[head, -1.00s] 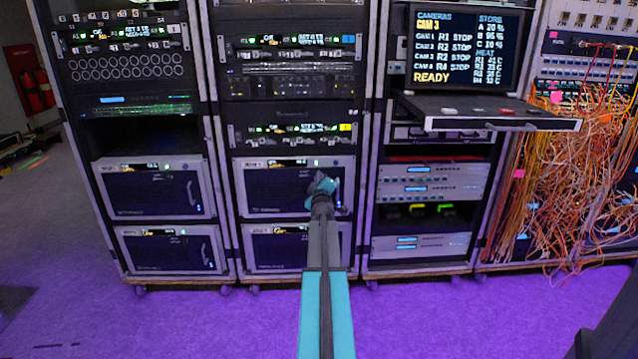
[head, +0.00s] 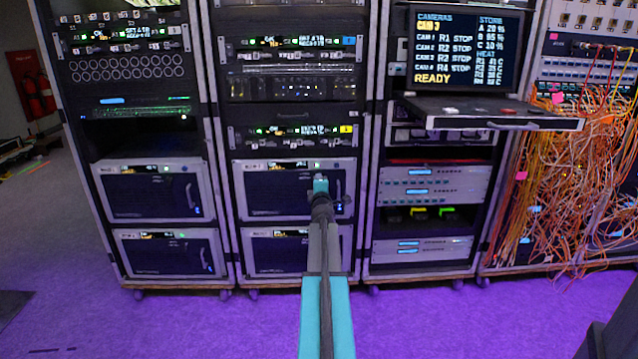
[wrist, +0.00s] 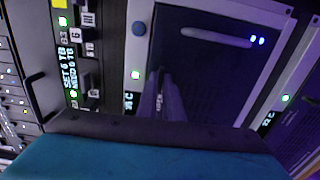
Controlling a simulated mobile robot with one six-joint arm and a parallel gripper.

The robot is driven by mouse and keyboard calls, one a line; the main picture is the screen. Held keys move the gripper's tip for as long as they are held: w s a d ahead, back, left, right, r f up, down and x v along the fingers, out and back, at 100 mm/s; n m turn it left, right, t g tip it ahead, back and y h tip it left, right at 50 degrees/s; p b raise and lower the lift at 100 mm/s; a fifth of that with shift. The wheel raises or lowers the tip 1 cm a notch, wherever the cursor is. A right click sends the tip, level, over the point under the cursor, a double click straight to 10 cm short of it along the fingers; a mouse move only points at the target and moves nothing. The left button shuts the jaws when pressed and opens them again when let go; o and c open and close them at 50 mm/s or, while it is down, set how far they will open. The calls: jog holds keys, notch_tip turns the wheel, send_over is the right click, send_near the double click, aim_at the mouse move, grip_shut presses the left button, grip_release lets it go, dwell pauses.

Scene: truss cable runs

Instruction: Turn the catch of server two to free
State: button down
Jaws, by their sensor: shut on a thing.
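In the head view my gripper (head: 320,178) is at the front of the upper large server (head: 285,208) in the middle rack, near the top right of its dark door. In the wrist view my gripper (wrist: 160,78) has its fingers together at the edge strip beside that dark door (wrist: 205,75), close to a green light. It is shut on a small part there, which I take to be the catch. The fingers hide the catch, so its angle cannot be seen. The server's number is too small to read.
A similar server (head: 268,254) sits below, and two more stand in the left rack (head: 150,192). A keyboard shelf (head: 490,114) juts out under a monitor (head: 462,48) at the right. Loose orange cables (head: 570,180) hang farther right. The purple floor in front is clear.

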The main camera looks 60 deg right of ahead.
jog(key=c, duration=1.9)
grip_release()
jog(key=shift+s+a, duration=0.15)
jog(key=shift+v, duration=6.7)
